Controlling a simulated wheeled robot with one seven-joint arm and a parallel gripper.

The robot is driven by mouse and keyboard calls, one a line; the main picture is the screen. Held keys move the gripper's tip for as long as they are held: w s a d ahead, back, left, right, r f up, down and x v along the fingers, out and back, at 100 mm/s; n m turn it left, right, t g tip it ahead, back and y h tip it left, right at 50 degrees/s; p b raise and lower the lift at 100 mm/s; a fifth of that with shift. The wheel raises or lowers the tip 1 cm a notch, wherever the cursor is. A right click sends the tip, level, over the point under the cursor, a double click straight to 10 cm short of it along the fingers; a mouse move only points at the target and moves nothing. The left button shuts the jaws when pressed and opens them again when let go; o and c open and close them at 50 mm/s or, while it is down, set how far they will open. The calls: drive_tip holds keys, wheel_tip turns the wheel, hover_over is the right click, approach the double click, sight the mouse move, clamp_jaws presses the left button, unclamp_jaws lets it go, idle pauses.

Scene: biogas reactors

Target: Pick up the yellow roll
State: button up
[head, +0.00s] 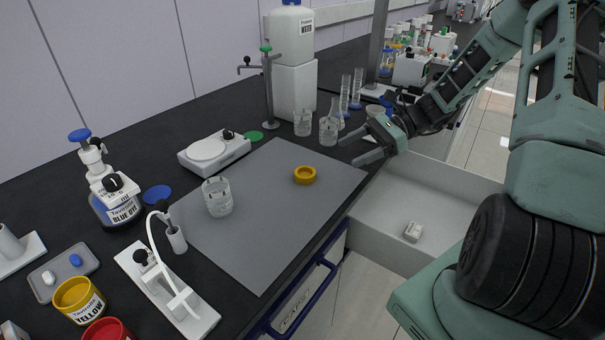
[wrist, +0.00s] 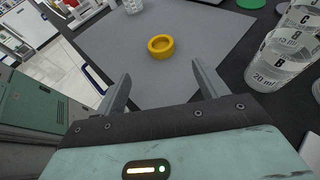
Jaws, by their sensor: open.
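The yellow roll (head: 305,175) is a small ring lying flat on the grey mat (head: 260,250) on the black bench. In the wrist view the roll (wrist: 161,46) lies ahead of my gripper, a little beyond the fingertips and roughly between their lines. My gripper (head: 359,148) is open and empty, to the right of and above the roll in the head view. Its two fingers (wrist: 160,80) are spread wide in the wrist view. Nothing hides the roll in either view.
A glass beaker (head: 218,197) stands on the mat left of the roll. More beakers (head: 328,130) and cylinders stand behind, near my gripper. A white scale (head: 214,151) is at the back left. An open drawer (head: 385,215) juts out at right. The mat around the roll is clear.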

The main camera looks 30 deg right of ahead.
sight(307, 172)
drive_tip(key=x, duration=1.2)
drive_tip(key=shift+w+d, duration=0.1)
drive_tip(key=c, duration=1.1)
